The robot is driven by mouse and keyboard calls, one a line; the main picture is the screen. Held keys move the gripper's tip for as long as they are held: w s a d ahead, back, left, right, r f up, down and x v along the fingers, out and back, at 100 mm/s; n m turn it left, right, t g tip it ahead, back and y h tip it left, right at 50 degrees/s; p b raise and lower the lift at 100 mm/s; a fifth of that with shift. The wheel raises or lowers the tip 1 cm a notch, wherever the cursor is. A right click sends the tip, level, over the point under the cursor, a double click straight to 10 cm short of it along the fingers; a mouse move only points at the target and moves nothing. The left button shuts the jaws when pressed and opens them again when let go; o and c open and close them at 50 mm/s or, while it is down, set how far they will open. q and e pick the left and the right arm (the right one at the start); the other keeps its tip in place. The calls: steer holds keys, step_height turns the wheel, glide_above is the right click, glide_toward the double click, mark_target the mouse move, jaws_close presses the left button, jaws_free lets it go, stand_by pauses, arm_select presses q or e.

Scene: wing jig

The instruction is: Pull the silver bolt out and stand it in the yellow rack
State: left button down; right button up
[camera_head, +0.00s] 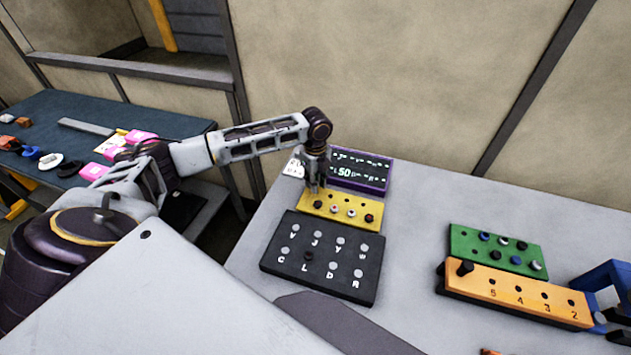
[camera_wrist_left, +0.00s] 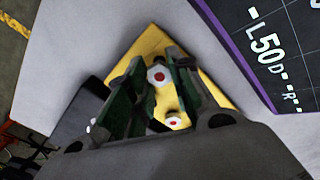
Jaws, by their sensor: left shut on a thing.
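My left gripper (camera_head: 317,188) reaches down over the left end of the yellow rack (camera_head: 333,222). In the left wrist view its fingers (camera_wrist_left: 160,78) are shut on a silver bolt with a red-centred head (camera_wrist_left: 159,76). I cannot tell whether this bolt is in a rack hole or just above it. Another red-centred bolt (camera_wrist_left: 173,122) shows over the rack, partly between the fingers. Several bolts stand in the rack in the head view. The black plate (camera_head: 318,283) has lettered places with silver discs; the place by L is dark. My right gripper is out of view.
A purple-framed display (camera_head: 375,187) stands just behind the rack. To the right are a green block (camera_head: 470,246) and an orange numbered block (camera_head: 470,288), with a blue stand (camera_head: 605,280) beyond. Bare grey table lies between. A side table with coloured items is at the left.

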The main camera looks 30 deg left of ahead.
arm_select(q)
steer(key=shift+f, duration=1.2)
steer(key=c, duration=1.2)
jaws_free()
steer(key=shift+r, duration=0.1)
steer(key=shift+r, duration=5.95)
steer(key=shift+r, duration=0.1)
